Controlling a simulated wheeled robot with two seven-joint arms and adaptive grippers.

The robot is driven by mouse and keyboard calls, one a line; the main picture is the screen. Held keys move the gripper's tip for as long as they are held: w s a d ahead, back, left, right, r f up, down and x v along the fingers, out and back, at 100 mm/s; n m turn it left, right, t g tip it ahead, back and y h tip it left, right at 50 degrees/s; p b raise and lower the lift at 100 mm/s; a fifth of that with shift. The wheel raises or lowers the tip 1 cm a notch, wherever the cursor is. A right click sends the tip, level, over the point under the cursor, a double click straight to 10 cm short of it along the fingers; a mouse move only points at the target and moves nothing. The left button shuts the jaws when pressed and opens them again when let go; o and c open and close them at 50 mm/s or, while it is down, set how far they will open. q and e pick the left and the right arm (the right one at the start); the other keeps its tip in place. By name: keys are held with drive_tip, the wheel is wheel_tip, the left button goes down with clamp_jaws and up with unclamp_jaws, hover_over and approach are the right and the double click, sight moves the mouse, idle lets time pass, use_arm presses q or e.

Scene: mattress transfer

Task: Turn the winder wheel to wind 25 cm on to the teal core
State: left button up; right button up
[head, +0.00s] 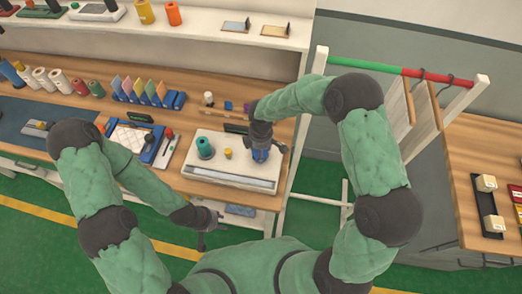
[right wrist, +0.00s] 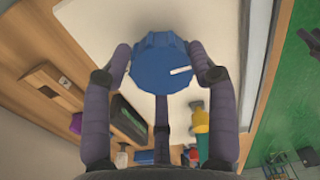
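The teal core (head: 205,147) stands upright on the left part of a white winder base (head: 232,181). A small yellow piece (head: 228,153) stands between it and the blue winder wheel (head: 260,155). My right gripper (head: 263,146) reaches down over the wheel from above. In the right wrist view the blue wheel (right wrist: 158,62) with a white mark sits between my fingers, which appear to touch its sides. Part of the wheel is hidden by the gripper in the head view. My left gripper (head: 208,224) is low in front of the bench, apart from the winder, fingers spread and empty.
A blue case with a white pad (head: 130,138) lies left of the winder. Colored spools (head: 60,80) and a row of colored cards (head: 145,92) stand behind. A rail with hangers (head: 375,66) stands right. Floor shows before the bench.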

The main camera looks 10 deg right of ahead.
drive_tip(key=shift+s+f+m, duration=0.2)
drive_tip(key=shift+m, duration=0.1)
